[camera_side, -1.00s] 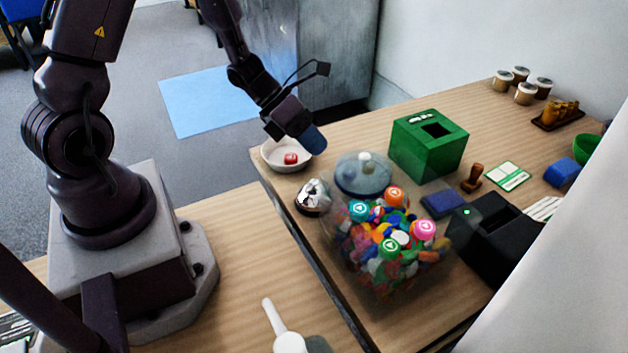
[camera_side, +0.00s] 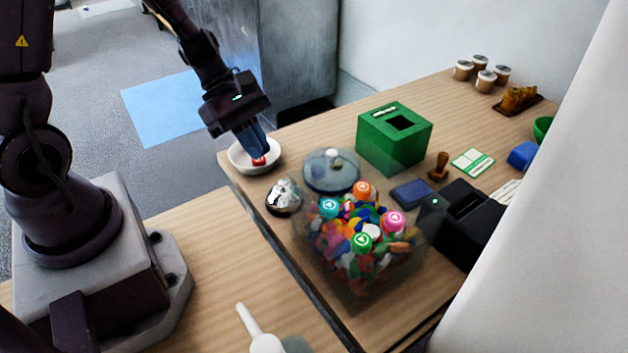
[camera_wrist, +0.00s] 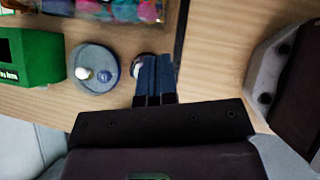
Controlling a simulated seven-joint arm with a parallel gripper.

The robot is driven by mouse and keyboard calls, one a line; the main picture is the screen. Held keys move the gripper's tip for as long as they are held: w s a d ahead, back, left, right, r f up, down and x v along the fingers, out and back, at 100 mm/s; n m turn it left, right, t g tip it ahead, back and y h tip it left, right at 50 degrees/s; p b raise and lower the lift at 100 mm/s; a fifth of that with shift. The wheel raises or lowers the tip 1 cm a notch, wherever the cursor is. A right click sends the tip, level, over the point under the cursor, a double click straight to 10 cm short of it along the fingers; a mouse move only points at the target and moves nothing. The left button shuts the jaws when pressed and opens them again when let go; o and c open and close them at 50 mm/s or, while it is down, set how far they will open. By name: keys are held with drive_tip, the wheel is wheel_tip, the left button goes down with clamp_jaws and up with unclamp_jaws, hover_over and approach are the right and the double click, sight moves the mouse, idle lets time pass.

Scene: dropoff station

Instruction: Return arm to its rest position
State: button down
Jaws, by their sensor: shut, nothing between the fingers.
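My gripper (camera_side: 262,154) has blue fingers, which are shut and empty. In the side view they point down in front of the white bowl (camera_side: 235,162), hiding part of it. I cannot tell their exact height over it. A small red object (camera_side: 259,161) lies in the bowl, partly hidden by the fingers. In the wrist view the two fingers (camera_wrist: 155,60) lie side by side. They partly cover the shiny silver dome (camera_wrist: 137,68), which stands at the table's edge in the side view (camera_side: 284,196).
A clear container of colourful pieces (camera_side: 355,255) stands beside a round translucent lid (camera_side: 331,172). A green slotted box (camera_side: 395,138) stands behind. A black device (camera_side: 465,222), blue pad (camera_side: 411,194) and wooden stamp (camera_side: 438,167) are on the right. The near counter (camera_side: 205,240) is mostly bare.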

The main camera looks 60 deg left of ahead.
drive_tip(key=s+r+m+t+y, duration=0.1)
drive_tip(key=s+r+m+y, duration=0.2)
drive_tip(key=r+m, duration=0.6)
drive_tip(key=s+r+m+t+y, duration=0.2)
drive_tip(key=s+r+m+y, duration=0.2)
drive_tip(key=r+m, duration=0.5)
drive_tip(key=s+m, duration=0.2)
drive_tip(key=m, duration=0.1)
drive_tip(key=shift+d, duration=0.35)
drive_tip(key=shift+r, duration=0.1)
